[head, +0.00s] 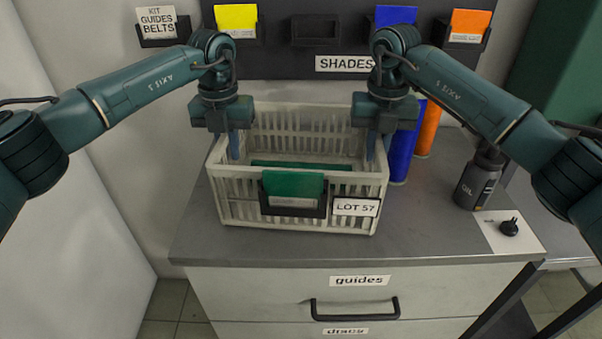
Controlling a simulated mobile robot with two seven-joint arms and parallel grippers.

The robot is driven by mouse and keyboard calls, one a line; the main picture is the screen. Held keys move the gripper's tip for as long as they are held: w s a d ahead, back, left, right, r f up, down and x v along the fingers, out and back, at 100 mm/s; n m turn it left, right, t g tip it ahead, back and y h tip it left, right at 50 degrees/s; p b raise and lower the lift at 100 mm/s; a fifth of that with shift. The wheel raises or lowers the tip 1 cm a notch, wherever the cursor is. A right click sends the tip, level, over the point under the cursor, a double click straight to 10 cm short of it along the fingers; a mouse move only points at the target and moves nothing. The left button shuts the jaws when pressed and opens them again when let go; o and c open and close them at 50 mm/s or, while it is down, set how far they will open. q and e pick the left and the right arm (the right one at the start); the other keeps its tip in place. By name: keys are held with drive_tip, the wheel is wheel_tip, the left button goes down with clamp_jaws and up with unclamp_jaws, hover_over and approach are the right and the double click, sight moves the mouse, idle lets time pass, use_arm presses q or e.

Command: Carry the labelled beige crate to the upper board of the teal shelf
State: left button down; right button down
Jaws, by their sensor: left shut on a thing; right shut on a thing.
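The beige crate (236,212) with slatted sides stands on the grey top of a drawer cabinet in the head view. Its front carries a "LOT 57" label (356,207) and a holder with a green card (293,185). Something green lies inside it, mostly hidden by the front wall. My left gripper (234,146) is shut on the crate's left side wall, fingers pointing down. My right gripper (371,146) is shut on the right side wall in the same way. The teal shelf cannot be made out for certain; a green surface (568,70) shows at the upper right.
A dark oil bottle (477,182) and a white card with a small black part (509,229) lie further right. A "SHADES" board (290,62) with colour cards hangs behind. The cabinet top (300,248) is clear in front.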

use_arm(q)
drive_tip(key=shift+r, duration=0.15)
use_arm(e)
drive_tip(key=shift+r, duration=0.2)
